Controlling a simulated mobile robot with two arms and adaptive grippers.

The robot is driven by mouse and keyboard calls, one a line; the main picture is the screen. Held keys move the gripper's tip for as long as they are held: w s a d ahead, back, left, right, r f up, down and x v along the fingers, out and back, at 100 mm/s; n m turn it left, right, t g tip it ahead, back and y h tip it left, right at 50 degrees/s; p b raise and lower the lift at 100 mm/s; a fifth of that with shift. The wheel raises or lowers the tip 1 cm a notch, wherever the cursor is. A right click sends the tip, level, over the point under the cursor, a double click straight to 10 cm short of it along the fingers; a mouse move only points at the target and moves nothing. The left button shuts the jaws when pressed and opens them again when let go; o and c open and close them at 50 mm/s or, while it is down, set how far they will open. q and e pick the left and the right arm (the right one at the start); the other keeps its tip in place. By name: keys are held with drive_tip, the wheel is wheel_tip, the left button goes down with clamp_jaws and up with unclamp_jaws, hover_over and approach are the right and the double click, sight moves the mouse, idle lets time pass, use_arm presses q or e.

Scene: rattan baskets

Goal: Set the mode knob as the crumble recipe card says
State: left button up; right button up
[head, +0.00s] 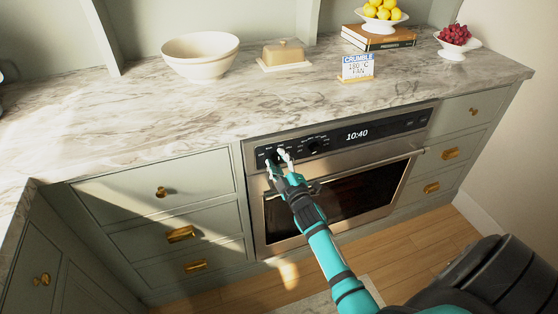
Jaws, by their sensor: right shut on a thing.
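The oven (346,199) is built in under the marble counter, with a dark control panel whose clock (357,134) reads 10:40. My right gripper (278,157) is at the left part of the panel, its fingers shut on the left knob, the mode knob, which they mostly hide. The marks around it are too small to read. A second dark knob (314,146) is to its right, clear of the gripper. The recipe card (357,67) stands on the counter and reads CRUMBLE, 180 °C, FAN. My left gripper is not in view.
A cream bowl (200,53), a butter dish (283,54), books (377,38) under a bowl of lemons (383,11) and a bowl of red fruit (456,40) stand along the counter. Drawers with brass pulls flank the oven. The floor in front is mostly clear.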

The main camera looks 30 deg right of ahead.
drive_tip(key=shift+f+m+p, duration=0.1)
drive_tip(key=shift+m+p, duration=0.3)
drive_tip(key=shift+m, duration=2)
drive_tip(key=shift+h, duration=0.3)
drive_tip(key=o, duration=1.2)
drive_tip(key=shift+c, duration=0.2)
drive_tip(key=r+v, duration=0.1)
drive_tip(key=v, duration=1.1)
drive_tip(key=shift+f, duration=0.35)
